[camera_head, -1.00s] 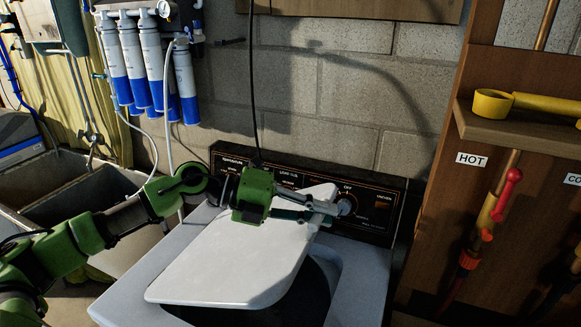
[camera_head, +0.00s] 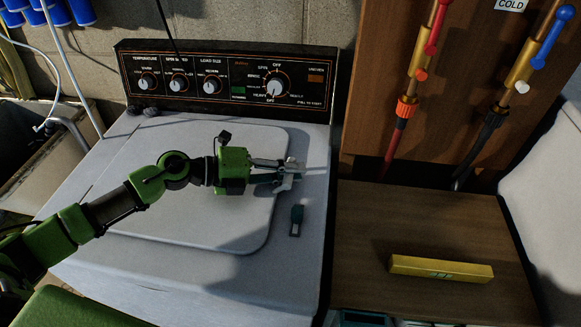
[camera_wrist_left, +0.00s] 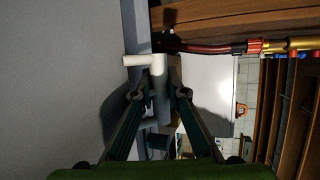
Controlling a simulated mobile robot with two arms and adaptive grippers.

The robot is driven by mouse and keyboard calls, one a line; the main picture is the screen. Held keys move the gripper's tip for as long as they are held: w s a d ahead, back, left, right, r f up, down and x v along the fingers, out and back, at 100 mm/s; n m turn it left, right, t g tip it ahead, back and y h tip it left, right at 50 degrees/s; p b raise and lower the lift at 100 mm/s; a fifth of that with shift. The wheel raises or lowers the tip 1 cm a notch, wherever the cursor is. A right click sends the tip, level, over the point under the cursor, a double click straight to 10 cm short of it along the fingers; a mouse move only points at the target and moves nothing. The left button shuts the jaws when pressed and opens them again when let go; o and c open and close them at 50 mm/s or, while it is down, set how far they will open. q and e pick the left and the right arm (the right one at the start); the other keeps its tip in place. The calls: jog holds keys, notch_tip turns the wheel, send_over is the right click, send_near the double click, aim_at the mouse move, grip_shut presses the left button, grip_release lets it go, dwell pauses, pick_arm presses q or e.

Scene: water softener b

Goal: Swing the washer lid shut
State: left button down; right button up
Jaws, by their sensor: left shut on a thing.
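The washer lid (camera_head: 215,220) lies flat over the opening of the white washer (camera_head: 300,258) in the head view. No dark opening shows. My left gripper (camera_head: 288,174) is above the right edge of the lid, with its fingers pointing right. In the wrist view my left gripper (camera_wrist_left: 155,90) is shut on a small white T-shaped piece (camera_wrist_left: 158,78), held between the fingertips. I cannot tell whether the fingers or this piece touch the lid. My left forearm hides part of the lid's left side. My right gripper is not in view.
The control panel (camera_head: 228,82) with knobs stands behind the lid. A small dark green item (camera_head: 297,219) sits right of the lid. To the right, a wooden shelf (camera_head: 430,225) holds a yellow box (camera_head: 440,268); red (camera_head: 430,40) and blue (camera_head: 542,45) valves are above.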

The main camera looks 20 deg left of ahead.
pick_arm(q)
jog(key=shift+a+f, duration=0.2)
jog(key=shift+f, duration=0.35)
jog(key=c, duration=2.2)
grip_release()
jog(key=shift+s, duration=0.1)
jog(key=shift+c, duration=0.2)
jog(key=shift+s+a, duration=0.25)
jog(key=shift+a, duration=0.2)
jog(key=v, duration=0.9)
jog(key=shift+a+r, duration=0.2)
jog(key=shift+r, duration=0.2)
jog(key=shift+s+a+r, duration=0.35)
jog(key=shift+a+r, duration=0.15)
jog(key=shift+a, duration=0.05)
